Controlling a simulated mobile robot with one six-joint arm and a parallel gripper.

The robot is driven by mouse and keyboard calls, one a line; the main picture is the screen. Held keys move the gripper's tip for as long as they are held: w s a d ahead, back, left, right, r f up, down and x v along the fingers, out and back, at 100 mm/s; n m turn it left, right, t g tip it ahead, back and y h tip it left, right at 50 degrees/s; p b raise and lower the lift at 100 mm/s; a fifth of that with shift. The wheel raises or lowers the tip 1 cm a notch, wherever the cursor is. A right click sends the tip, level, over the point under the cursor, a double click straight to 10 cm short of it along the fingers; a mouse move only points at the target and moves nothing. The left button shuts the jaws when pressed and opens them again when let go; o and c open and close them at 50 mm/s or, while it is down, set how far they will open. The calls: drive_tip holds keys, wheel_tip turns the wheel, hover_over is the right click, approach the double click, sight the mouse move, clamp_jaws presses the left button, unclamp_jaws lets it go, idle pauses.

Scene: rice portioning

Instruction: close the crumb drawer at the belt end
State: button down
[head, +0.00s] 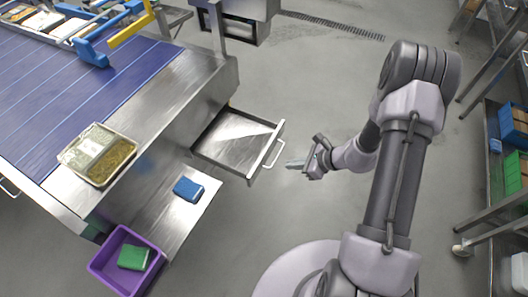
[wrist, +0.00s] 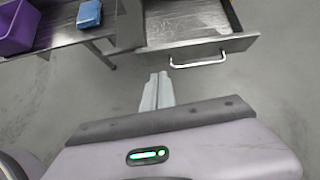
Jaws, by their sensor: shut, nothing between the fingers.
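The crumb drawer (head: 213,150) is pulled out from the end of the belt table, and its metal tray looks empty. Its bar handle (head: 268,157) faces my gripper (head: 296,164), which is shut and empty a little to the right of it, apart from it. In the wrist view the drawer (wrist: 196,49) is at the top right with its handle (wrist: 198,62) on the front face. My gripper (wrist: 157,90) shows there with its fingers together, below and left of the handle, over the floor.
A blue packet (head: 188,189) lies on a metal shelf left of the drawer. A purple crate (head: 107,263) with a green packet stands at lower left. A food tray (head: 72,160) sits by the blue belt (head: 60,85). Racks stand at far right.

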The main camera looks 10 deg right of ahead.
wheel_tip(320, 180, down, 3)
drive_tip(key=b, duration=0.5)
approach(258, 167)
drive_tip(key=shift+m, duration=0.4)
drive_tip(key=x, duration=0.5)
drive_tip(key=shift+s+f, duration=0.15)
drive_tip(key=shift+f, duration=0.2)
drive_tip(key=shift+w+a+r, duration=0.1)
drive_tip(key=shift+w+a, duration=0.1)
drive_tip(key=shift+a, duration=0.1)
